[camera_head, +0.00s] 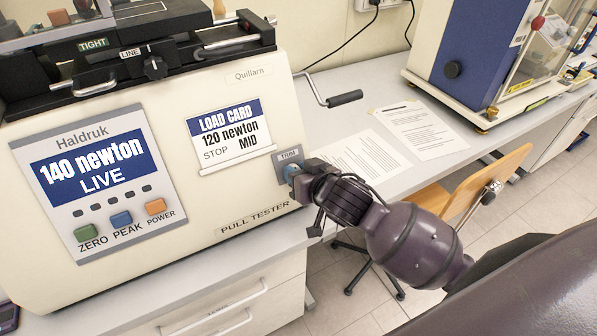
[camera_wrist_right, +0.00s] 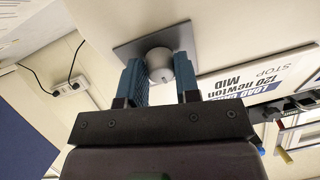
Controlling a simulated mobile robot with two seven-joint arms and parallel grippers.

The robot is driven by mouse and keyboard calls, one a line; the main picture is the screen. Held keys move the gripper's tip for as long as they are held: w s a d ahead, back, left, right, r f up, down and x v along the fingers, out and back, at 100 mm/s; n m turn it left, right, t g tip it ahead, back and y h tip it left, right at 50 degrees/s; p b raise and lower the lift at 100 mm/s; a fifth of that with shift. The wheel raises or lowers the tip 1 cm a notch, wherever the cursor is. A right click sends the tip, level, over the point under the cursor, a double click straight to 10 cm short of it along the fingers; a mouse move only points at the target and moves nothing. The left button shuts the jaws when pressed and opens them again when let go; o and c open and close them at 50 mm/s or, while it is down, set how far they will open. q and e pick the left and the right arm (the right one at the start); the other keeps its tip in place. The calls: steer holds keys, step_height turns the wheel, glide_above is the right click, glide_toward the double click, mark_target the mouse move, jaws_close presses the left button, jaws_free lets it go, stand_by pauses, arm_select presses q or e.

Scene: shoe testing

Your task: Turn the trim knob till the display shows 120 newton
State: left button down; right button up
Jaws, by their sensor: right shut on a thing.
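The pull tester (camera_head: 180,190) is a cream machine on the bench. Its display (camera_head: 93,168) reads "140 newton LIVE". The load card (camera_head: 229,134) beside it reads "LOAD CARD 120 newton, STOP MID". In the right wrist view the knob (camera_wrist_right: 158,64) is a pale round knob between two blue fingers. My right gripper (camera_head: 292,171) is shut on the knob and hides most of it in the head view. My left gripper is not in view.
Buttons ZERO (camera_head: 87,231), PEAK (camera_head: 121,219) and POWER (camera_head: 155,206) sit below the display. A crank handle (camera_head: 344,98) sticks out at the upper right. Papers (camera_head: 422,128) lie on the bench (camera_head: 375,172). A wooden chair (camera_head: 500,175) stands below, behind my right arm.

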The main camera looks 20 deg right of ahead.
steer(key=shift+r+n+g+y, duration=0.1)
steer(key=shift+n+g+y, duration=0.25)
steer(key=shift+n, duration=2.55)
steer(key=o, duration=0.9)
steer(key=v, duration=1)
steer(key=shift+s+r+b, duration=0.2)
steer(key=shift+s+b, duration=0.15)
